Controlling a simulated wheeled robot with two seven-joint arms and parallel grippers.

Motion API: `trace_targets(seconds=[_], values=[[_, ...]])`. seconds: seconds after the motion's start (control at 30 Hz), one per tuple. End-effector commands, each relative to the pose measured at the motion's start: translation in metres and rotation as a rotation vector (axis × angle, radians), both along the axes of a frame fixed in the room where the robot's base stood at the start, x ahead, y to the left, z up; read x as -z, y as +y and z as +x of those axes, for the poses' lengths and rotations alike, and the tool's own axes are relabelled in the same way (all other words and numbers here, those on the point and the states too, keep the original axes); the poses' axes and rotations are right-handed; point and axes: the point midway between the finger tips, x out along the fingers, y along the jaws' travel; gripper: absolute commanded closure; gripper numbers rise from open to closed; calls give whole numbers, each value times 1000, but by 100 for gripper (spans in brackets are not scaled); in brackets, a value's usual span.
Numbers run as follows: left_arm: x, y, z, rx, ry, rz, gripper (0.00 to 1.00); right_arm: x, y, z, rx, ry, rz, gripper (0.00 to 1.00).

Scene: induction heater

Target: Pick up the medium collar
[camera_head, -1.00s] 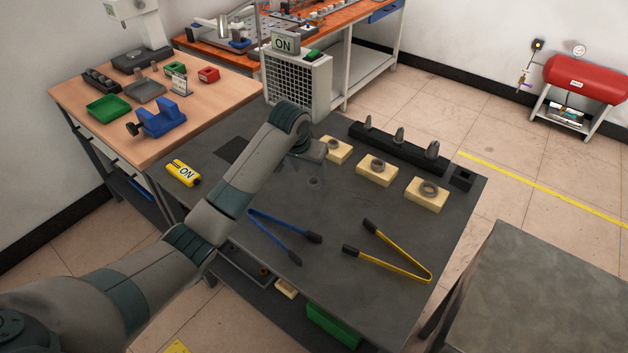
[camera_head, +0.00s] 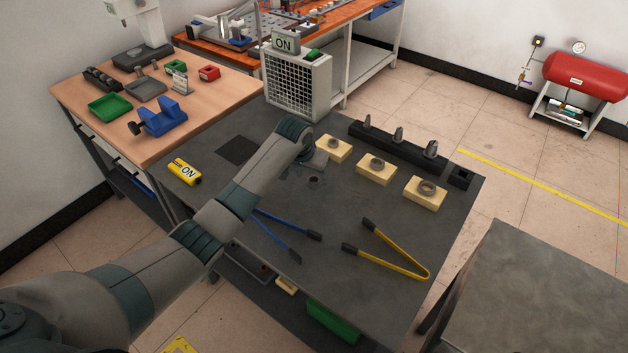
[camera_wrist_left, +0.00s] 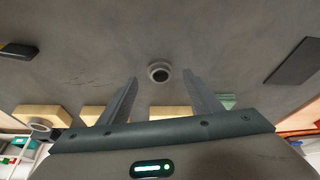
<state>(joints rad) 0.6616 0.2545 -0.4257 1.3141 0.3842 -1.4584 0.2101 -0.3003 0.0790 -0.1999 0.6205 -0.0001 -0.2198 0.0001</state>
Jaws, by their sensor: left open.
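My left gripper (camera_head: 316,162) is open above the dark table, left of the middle block and close to the smaller collar's block. In the left wrist view, a small round ring-like part (camera_wrist_left: 159,72) on the table shows between the open fingertips; it is probably the dark ring (camera_head: 314,181) near the gripper in the head view. My right gripper is out of view.
A black rack (camera_head: 410,148) with several grey pointed pieces stands behind the blocks. Blue tongs (camera_head: 280,235) and yellow tongs (camera_head: 398,252) lie at the front. A grilled white machine (camera_head: 297,84) stands at the back.

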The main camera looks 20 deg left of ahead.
Motion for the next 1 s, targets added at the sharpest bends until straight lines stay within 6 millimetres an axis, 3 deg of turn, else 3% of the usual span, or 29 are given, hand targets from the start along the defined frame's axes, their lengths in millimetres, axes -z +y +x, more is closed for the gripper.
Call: trace_targets(seconds=[0.3, 0.83, 1.0], values=[[24, -1, 11, 0, 1, 0, 42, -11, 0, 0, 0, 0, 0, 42], [27, -1, 12, 0, 0, 0, 42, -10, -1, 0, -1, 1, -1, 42], [27, -1, 12, 0, 0, 0, 80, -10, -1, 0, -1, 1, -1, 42]])
